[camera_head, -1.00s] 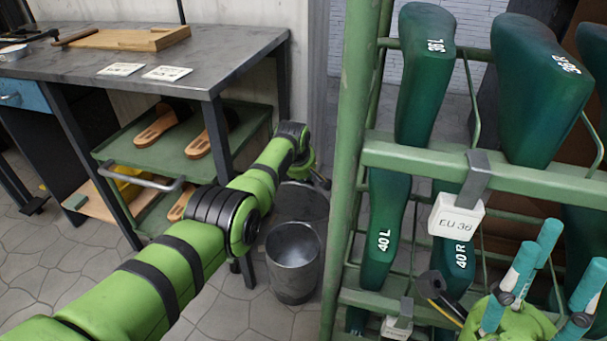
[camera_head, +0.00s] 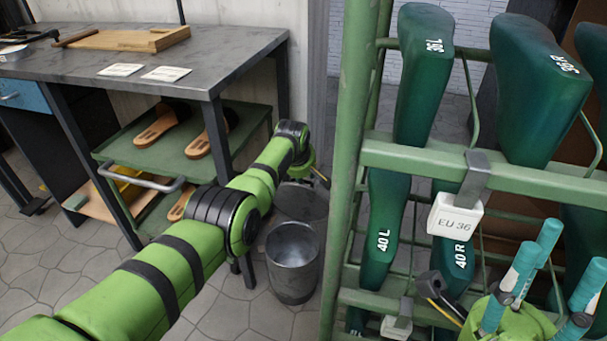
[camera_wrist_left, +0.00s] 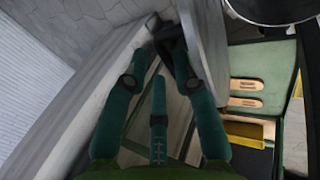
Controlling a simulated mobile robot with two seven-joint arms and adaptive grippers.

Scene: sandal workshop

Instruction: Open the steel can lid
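The steel can (camera_head: 291,281) stands on the floor by the right end of the workbench. Its round top looks open, with the grey inside showing. A dark grey disc (camera_head: 298,202), which looks like its lid, stands tilted up behind the opening. My left gripper (camera_head: 320,176) is just above the disc at its right; its fingers are mostly hidden there, and I cannot tell whether it touches. In the left wrist view its teal fingers (camera_wrist_left: 160,58) lean together near a dark part; their grip is unclear. My right gripper (camera_head: 545,265) is open and empty, its teal fingers spread.
A green rack (camera_head: 348,170) with dark green shoe lasts (camera_head: 424,75) stands close right of the can. The workbench (camera_head: 225,65) is at left, with a green shelf (camera_head: 120,150) holding sandals beneath it. Tiled floor (camera_head: 215,315) is free in front of the can.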

